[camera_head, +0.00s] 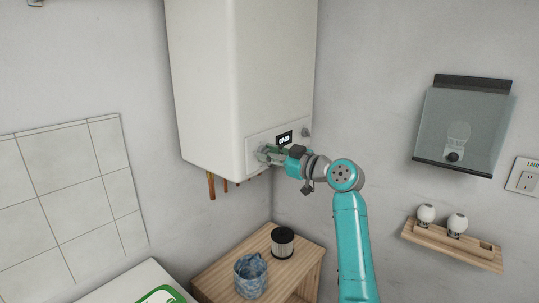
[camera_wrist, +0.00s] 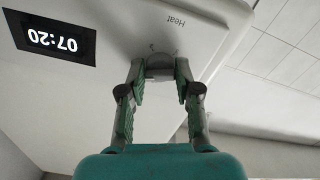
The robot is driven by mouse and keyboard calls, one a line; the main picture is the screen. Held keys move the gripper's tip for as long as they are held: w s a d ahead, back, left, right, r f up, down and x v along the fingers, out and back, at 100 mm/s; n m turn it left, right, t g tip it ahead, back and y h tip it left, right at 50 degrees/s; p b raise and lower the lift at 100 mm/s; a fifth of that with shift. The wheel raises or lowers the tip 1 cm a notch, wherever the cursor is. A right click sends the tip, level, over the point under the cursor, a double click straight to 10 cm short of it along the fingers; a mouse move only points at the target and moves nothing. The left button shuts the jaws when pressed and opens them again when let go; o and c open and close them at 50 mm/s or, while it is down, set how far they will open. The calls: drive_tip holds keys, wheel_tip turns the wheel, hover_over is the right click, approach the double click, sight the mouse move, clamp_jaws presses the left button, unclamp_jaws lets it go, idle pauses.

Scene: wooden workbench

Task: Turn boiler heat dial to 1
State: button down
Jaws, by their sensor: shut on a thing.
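The white boiler (camera_head: 235,70) hangs on the wall in the head view, with a control strip along its lower front. The heat dial (camera_wrist: 159,64) is a grey knob under the upside-down word "Heat" in the wrist view. My gripper (camera_wrist: 159,72) has a finger on each side of the dial and is shut on it. In the head view my gripper (camera_head: 266,155) reaches the strip from the right and mostly hides the dial. I cannot read the dial's setting. The boiler display (camera_wrist: 49,37) reads 07:20 and appears upside down in the wrist view.
A second knob (camera_head: 306,132) sits right of the display. Copper pipes (camera_head: 211,186) hang below the boiler. A wooden cabinet (camera_head: 225,272) below carries a blue patterned container (camera_head: 250,277) and a dark-topped cylinder (camera_head: 282,243). A shelf with bulbs (camera_head: 455,246) is at right.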

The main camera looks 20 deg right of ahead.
drive_tip(key=shift+f, duration=0.15)
drive_tip(key=c, duration=0.8)
unclamp_jaws()
drive_tip(key=v, duration=1.2)
